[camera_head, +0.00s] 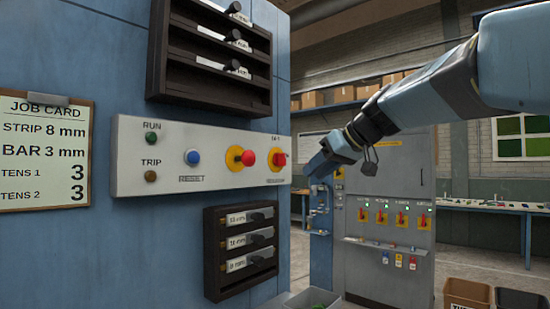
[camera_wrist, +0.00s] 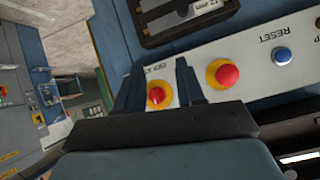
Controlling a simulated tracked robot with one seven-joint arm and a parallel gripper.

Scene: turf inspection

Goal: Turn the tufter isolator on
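The isolator is a red rotary handle (camera_head: 278,161) on a yellow plate at the right end of the pale control panel (camera_head: 130,160). In the wrist view the isolator handle (camera_wrist: 156,97) shows between my two fingers, under a partly hidden label. My gripper (camera_head: 314,166) is just right of the panel end in the head view. In the wrist view my gripper (camera_wrist: 158,74) is open, with a finger on either side of the handle. I cannot tell whether the fingers touch it. The handle's exact on or off position is too small to read.
A red emergency stop (camera_head: 248,158) on a yellow ring sits beside the isolator, then a blue reset button (camera_head: 192,157). Dark racks (camera_head: 211,255) lie above and below the panel. A job card (camera_head: 45,153) hangs left. A grey cabinet (camera_head: 386,255) with several red switches stands behind.

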